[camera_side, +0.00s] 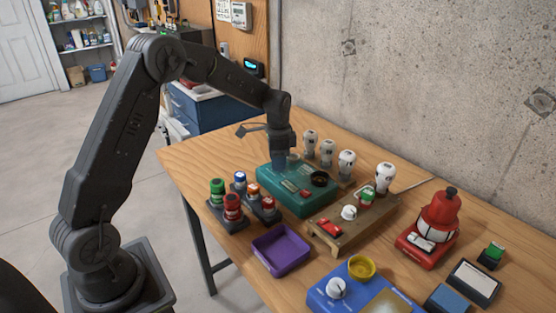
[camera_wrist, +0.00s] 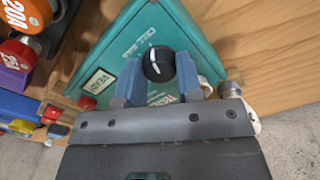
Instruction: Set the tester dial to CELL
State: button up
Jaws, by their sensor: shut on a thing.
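The teal tester (camera_side: 300,201) stands on the table in the side view. It fills the upper middle of the wrist view (camera_wrist: 150,25). Its dial (camera_wrist: 155,62) is a black round knob with a white pointer line, which runs toward the upper part of the panel. Small lettering lies just beyond the dial; I cannot read for certain which mark the pointer meets. My gripper (camera_wrist: 158,75) has its blue fingers on either side of the dial, shut on it.
Several bulbs (camera_side: 347,161) stand behind the tester. Red, green and blue-capped pieces (camera_side: 233,206) stand close on its left. A wooden board (camera_side: 352,227) with a white knob is at its right. A purple tray (camera_side: 281,250) and a red lantern (camera_side: 438,222) are nearby.

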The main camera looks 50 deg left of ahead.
jog(key=shift+r, duration=0.1)
jog(key=o, duration=0.6)
jog(key=shift+o, duration=0.2)
notch_tip(320, 180, up, 14)
dwell(0.3)
jog(key=s+d+r+n+t, duration=0.25)
jog(key=s+d, duration=0.35)
jog(key=s, duration=0.3)
jog(key=s+d+r+n+t, duration=0.15)
jog(key=s+d+r, duration=0.35)
jog(key=s, duration=0.5)
jog(key=s+d+f+n+t, duration=0.1)
jog(key=s+d+f+n, duration=0.1)
jog(key=s+f, duration=0.3)
jog(key=s+d, duration=0.1)
jog(key=s, duration=0.2)
jog(key=shift+s+f+t, duration=0.2)
jog(key=shift+s+t, duration=0.1)
